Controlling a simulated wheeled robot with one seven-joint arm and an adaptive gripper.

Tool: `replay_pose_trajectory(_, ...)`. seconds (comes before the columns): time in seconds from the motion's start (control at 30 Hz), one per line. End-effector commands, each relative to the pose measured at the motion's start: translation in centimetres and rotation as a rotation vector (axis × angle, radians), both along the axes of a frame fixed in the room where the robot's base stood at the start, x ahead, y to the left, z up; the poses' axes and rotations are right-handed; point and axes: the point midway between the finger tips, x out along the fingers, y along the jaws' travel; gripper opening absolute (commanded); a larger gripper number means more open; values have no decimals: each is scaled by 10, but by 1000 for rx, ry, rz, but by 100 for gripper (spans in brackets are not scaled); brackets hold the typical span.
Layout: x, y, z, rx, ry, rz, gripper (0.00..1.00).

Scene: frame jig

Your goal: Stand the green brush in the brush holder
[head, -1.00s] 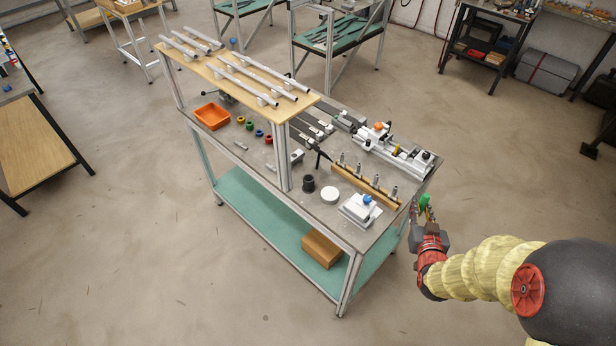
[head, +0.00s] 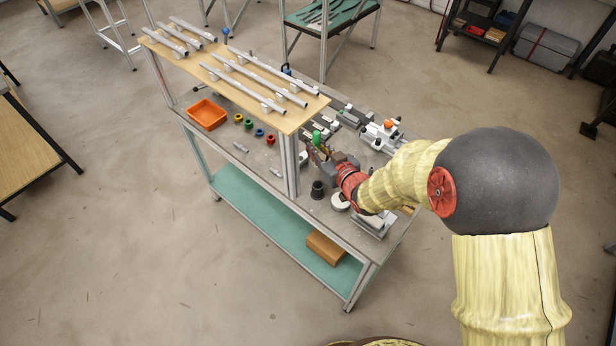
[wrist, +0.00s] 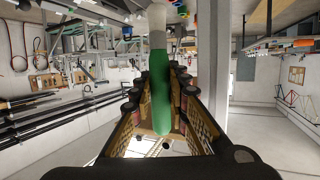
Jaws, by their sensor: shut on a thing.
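My gripper (head: 324,152) is shut on the green brush (head: 317,137) above the workbench, just right of the shelf's front post. In the wrist view the brush's green handle (wrist: 161,88) lies between the two fingers, its pale collar pointing to the top of the picture. The brush's far end is out of clear sight. A black cup (head: 318,189), which looks like the brush holder, stands upright on the bench, below and apart from the gripper in the head view. I cannot see inside the cup.
A white round piece (head: 340,202) stands beside the cup, partly behind my arm. The shelf post (head: 290,165) is close on the left. An orange bin (head: 207,114) and several coloured rings lie further left. Clamps (head: 380,135) stand at the back right.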

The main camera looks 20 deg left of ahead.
Motion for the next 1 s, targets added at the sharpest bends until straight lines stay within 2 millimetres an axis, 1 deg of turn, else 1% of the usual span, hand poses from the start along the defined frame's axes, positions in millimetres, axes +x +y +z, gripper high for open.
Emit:
replay_pose_trajectory(0.03,-1,0,-9,-2,5,0,0)
replay_pose_trajectory(0.23,-1,-1,-45,-2,5,0,0)
replay_pose_trajectory(0.33,-1,-1,-57,-1,4,-1,0)
replay_pose_trajectory(0.53,0,-1,-69,-1,2,-1,0)
replay_pose_trajectory(0.7,-1,-1,-94,-1,4,-1,0)
replay_pose_trajectory(0.8,-1,-1,-99,-1,2,-1,0)
replay_pose_trajectory(1.0,-1,-1,-98,0,1,-1,0)
